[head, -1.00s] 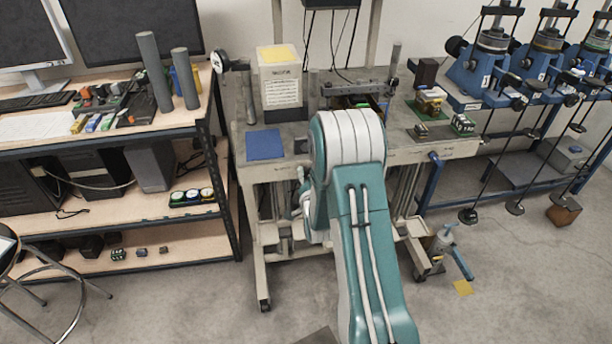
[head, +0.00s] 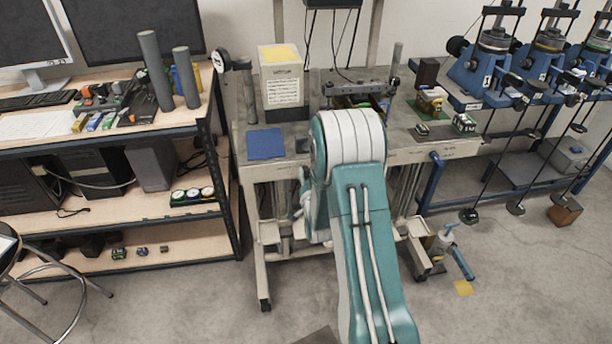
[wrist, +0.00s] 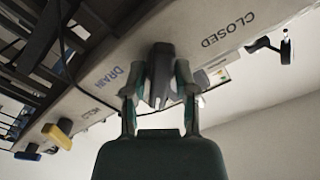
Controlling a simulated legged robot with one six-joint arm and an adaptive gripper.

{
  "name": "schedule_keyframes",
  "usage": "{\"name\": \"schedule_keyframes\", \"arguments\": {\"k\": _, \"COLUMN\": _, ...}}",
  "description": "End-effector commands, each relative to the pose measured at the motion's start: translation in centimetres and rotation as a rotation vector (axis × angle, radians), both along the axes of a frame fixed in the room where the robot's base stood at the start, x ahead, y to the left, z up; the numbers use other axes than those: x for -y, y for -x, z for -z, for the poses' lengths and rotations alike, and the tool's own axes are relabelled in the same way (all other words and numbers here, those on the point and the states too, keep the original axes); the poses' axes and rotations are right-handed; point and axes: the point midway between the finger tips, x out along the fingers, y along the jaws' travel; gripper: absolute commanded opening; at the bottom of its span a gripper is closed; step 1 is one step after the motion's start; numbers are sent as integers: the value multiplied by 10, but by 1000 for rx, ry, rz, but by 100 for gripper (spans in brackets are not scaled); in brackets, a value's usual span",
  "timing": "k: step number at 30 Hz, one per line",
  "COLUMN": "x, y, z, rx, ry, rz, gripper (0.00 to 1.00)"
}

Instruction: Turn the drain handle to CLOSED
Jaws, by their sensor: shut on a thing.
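In the wrist view, the dark grey drain handle (wrist: 160,62) stands out from a pale panel (wrist: 190,32), between the printed word DRAIN (wrist: 121,77) on its left and CLOSED (wrist: 228,30) on its upper right. My gripper (wrist: 157,88) has one finger on each side of the handle and is shut on it. The handle's far end at the panel is partly hidden. In the head view my teal and white arm reaches to the pale bench (head: 405,155) and hides both gripper and handle.
The wrist view shows a yellow knob (wrist: 57,136) at lower left and a black lever (wrist: 268,43) at upper right on the panel. In the head view a shelf desk (head: 120,205) stands left, and blue machines (head: 490,70) stand right. The front floor has free room.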

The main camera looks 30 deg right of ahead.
Motion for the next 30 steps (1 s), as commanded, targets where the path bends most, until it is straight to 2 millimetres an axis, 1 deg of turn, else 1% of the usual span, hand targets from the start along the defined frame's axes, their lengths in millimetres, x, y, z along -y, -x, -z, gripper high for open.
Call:
{"name": "schedule_keyframes", "arguments": {"k": 1, "x": -1, "y": 3, "z": 6, "rx": -17, "ry": -5, "rz": 0, "gripper": 0}}
{"name": "schedule_keyframes", "arguments": {"k": 17, "x": 0, "y": 3, "z": 6, "rx": -16, "ry": -6, "rz": 2, "gripper": 0}}
{"name": "schedule_keyframes", "arguments": {"k": 18, "x": 0, "y": 3, "z": 6, "rx": -16, "ry": -6, "rz": 2, "gripper": 41}}
{"name": "schedule_keyframes", "arguments": {"k": 19, "x": 0, "y": 3, "z": 6, "rx": -16, "ry": -6, "rz": 2, "gripper": 54}}
{"name": "schedule_keyframes", "arguments": {"k": 20, "x": 0, "y": 3, "z": 6, "rx": -15, "ry": -5, "rz": 2, "gripper": 57}}
{"name": "schedule_keyframes", "arguments": {"k": 30, "x": 0, "y": 2, "z": 2, "rx": -5, "ry": -2, "rz": 1, "gripper": 57}}
